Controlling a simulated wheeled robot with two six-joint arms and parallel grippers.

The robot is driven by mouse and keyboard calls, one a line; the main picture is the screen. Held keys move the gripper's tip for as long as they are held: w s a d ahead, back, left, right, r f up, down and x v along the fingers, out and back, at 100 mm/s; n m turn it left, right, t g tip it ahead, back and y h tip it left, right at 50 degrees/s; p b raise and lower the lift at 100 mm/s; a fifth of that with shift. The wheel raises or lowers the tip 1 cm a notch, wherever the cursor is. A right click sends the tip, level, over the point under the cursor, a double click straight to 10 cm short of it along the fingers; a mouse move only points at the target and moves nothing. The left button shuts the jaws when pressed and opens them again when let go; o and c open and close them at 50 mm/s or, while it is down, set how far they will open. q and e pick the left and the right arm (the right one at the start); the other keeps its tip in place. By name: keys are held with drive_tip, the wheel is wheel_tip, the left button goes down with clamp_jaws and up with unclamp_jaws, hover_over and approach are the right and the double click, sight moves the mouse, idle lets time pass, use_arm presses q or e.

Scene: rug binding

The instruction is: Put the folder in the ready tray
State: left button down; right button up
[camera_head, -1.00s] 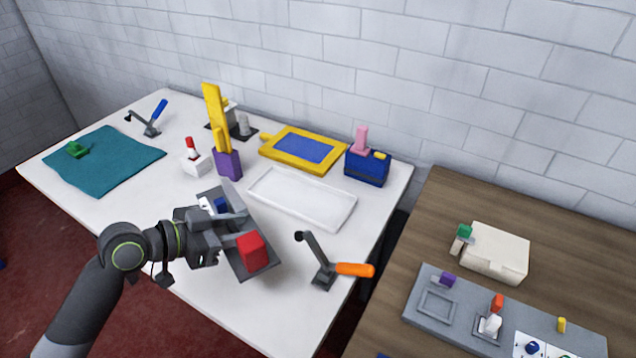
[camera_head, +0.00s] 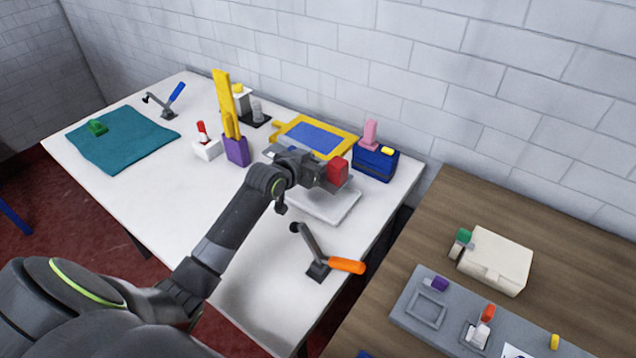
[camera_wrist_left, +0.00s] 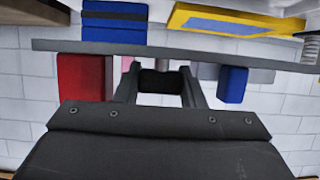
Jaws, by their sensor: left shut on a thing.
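The folder, a long grey piece with a red block (camera_head: 338,171) on one end, is in my left gripper (camera_head: 312,167). In the left wrist view the grey bar of the folder (camera_wrist_left: 215,55) runs across the fingers, with the red block (camera_wrist_left: 84,78) to one side and a blue block (camera_wrist_left: 232,84) to the other. My left gripper is shut on it, over or just above the white ready tray (camera_head: 330,212). The arm and folder hide the tray's back part, so I cannot tell whether the folder touches it. My right gripper is out of view.
A yellow-framed blue panel (camera_head: 315,138) and a blue box with a pink piece (camera_head: 375,164) stand behind the tray. A purple holder with yellow strips (camera_head: 236,150) is to the left. An orange-handled lever clamp (camera_head: 330,262) stands in front.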

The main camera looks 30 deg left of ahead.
sight(315, 194)
use_arm(q)
wheel_tip(315, 194, down, 7)
drive_tip(key=shift+r, duration=0.2)
idle(0.3)
drive_tip(key=shift+s+f+b, duration=0.1)
drive_tip(key=shift+f+b, duration=0.35)
drive_tip(key=shift+f, duration=0.05)
drive_tip(key=shift+f, duration=0.1)
